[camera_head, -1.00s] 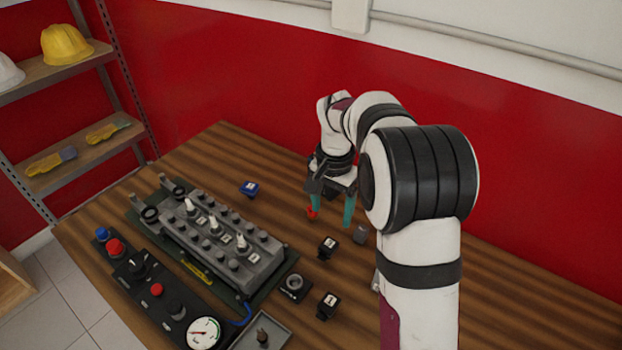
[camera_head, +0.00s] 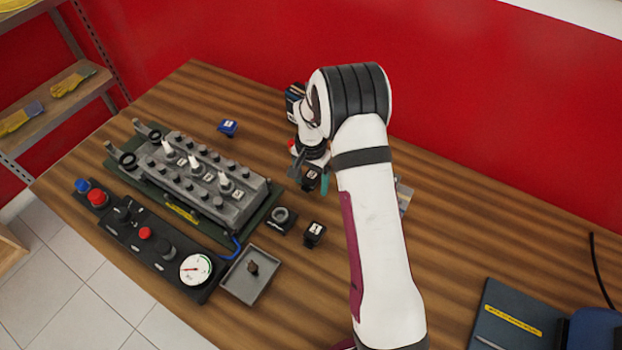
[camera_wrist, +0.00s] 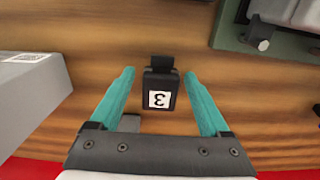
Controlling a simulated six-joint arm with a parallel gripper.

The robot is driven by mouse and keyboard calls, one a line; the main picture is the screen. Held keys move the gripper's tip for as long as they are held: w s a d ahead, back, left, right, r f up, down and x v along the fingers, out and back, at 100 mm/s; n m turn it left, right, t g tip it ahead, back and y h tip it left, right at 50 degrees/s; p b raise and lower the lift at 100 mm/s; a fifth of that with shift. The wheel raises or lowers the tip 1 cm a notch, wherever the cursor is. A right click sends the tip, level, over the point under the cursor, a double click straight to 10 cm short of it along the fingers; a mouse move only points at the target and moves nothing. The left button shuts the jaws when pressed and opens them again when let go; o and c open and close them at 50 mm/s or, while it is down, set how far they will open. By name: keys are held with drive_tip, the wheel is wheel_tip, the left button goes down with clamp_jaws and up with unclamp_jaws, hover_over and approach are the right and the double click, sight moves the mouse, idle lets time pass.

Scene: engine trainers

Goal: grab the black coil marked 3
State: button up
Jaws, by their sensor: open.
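The black coil marked 3 (camera_wrist: 161,88) lies on the wooden table, its white label upside down in the wrist view. In the head view the coil (camera_head: 311,178) shows just by my gripper, partly hidden by it. My gripper (camera_wrist: 160,85) is open, with one teal finger on each side of the coil and a gap on both sides. In the head view my gripper (camera_head: 310,174) is low near the table; only part of its fingers shows. I cannot tell the exact height of the fingertips over the table.
A blue coil (camera_head: 228,127) lies behind the grey engine block (camera_head: 215,185). A grey tray (camera_head: 235,284) is at the front. In the wrist view a grey box (camera_wrist: 30,100) is at left.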

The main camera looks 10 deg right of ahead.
clamp_jaws()
idle(0.3)
